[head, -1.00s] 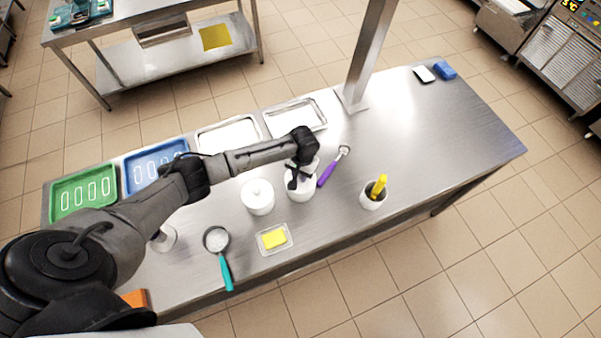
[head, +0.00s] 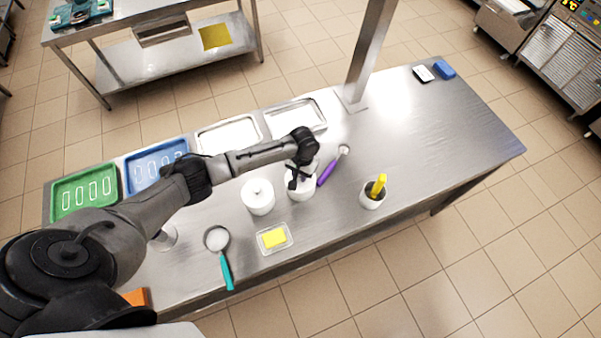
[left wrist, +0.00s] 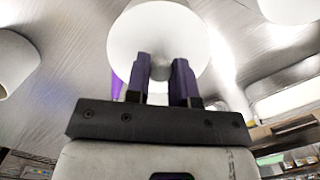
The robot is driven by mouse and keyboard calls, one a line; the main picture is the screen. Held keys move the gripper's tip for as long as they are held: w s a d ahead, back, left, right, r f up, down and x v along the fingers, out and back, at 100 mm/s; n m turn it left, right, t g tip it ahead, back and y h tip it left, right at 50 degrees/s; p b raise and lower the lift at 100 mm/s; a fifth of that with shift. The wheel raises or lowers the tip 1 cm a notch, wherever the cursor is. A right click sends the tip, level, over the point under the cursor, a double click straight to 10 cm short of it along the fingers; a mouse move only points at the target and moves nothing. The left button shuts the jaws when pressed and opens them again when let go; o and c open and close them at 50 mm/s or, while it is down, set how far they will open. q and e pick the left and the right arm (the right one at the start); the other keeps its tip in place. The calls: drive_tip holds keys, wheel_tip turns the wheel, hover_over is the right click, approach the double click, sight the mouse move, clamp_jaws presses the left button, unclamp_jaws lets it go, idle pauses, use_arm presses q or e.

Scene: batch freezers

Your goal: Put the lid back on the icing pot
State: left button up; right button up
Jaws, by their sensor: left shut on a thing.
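My left gripper (head: 297,182) is directly over a white pot (head: 301,193), reaching down from above. In the left wrist view its two fingers (left wrist: 161,82) are shut on the small knob of a round white lid (left wrist: 150,28). In the head view the gripper and wrist hide most of the lid and the pot's top, so I cannot tell whether the lid touches the rim. A second white pot (head: 258,196), with a knobbed lid on, stands just left. My right gripper is not in view.
A purple-handled tool (head: 328,171) lies close to the right of the pot. Metal trays (head: 296,117) line the back.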

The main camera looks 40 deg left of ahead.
use_arm(q)
drive_tip(key=shift+p, duration=0.35)
idle(0.4)
idle(0.3)
drive_tip(key=o, duration=1.4)
drive_tip(key=shift+o, duration=0.2)
drive_tip(key=shift+r+p, duration=0.55)
drive_tip(key=shift+p, duration=0.1)
wheel_tip(320, 180, up, 4)
drive_tip(key=p, duration=0.4)
drive_tip(key=shift+f, duration=0.1)
drive_tip(key=shift+r+p, duration=1.05)
drive_tip(key=shift+p, duration=0.35)
